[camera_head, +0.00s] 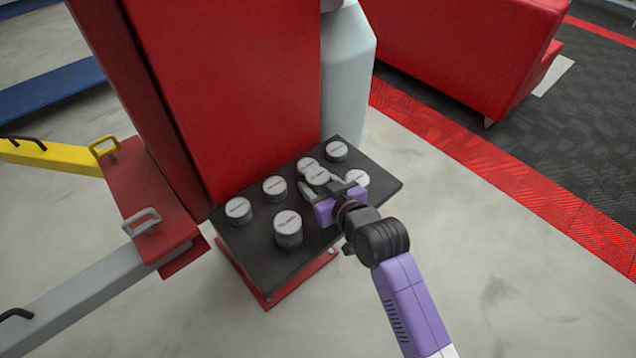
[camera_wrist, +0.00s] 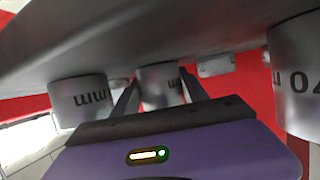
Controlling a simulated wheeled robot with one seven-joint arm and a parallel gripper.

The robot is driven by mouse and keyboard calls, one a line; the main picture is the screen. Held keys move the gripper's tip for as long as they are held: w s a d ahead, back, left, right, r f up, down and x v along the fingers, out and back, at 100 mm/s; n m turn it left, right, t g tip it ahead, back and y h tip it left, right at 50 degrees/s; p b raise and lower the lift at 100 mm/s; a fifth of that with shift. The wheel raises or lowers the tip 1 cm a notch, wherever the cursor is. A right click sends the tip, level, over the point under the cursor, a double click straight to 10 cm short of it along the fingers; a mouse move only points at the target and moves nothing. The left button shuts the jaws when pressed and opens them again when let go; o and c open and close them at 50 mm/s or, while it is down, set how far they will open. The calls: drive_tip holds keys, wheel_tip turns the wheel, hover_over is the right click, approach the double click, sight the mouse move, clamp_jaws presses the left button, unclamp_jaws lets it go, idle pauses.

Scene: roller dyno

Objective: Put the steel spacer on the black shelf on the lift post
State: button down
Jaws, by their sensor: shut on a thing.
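The steel spacer (camera_head: 317,178) is a short grey cylinder with a pale labelled top. My gripper (camera_head: 322,187) is shut on it over the black shelf (camera_head: 262,262), among other similar spacers. In the wrist view, which looks upside down, the spacer (camera_wrist: 162,86) sits between the two dark fingers (camera_wrist: 160,95). Its base is at or very close to the shelf surface (camera_wrist: 130,40); I cannot tell whether it bears on it. In the head view its lower side is hidden by the neighbours and my gripper.
Several other spacers stand on the shelf: one close behind (camera_head: 306,164), one to the right (camera_head: 356,179), a taller one in front (camera_head: 288,229). The red lift post (camera_head: 225,80) rises behind the shelf. A grey cylinder (camera_head: 347,75) stands beside it. Lift arms extend left.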

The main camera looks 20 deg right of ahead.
drive_tip(key=c, duration=0.9)
unclamp_jaws()
drive_tip(key=shift+r, duration=0.15)
drive_tip(key=p+v, duration=0.1)
drive_tip(key=v, duration=1.1)
drive_tip(key=shift+s, duration=0.1)
drive_tip(key=s+d+f, duration=0.1)
drive_tip(key=s+f, duration=0.2)
drive_tip(key=s, duration=0.6)
drive_tip(key=shift+m+t+h, duration=0.5)
drive_tip(key=shift+t+h, duration=0.1)
drive_tip(key=shift+t, duration=0.1)
drive_tip(key=v, duration=0.7)
drive_tip(key=a+v, duration=0.1)
drive_tip(key=v, duration=0.7)
drive_tip(key=r+v, duration=0.1)
drive_tip(key=v, duration=0.7)
drive_tip(key=shift+a, duration=0.3)
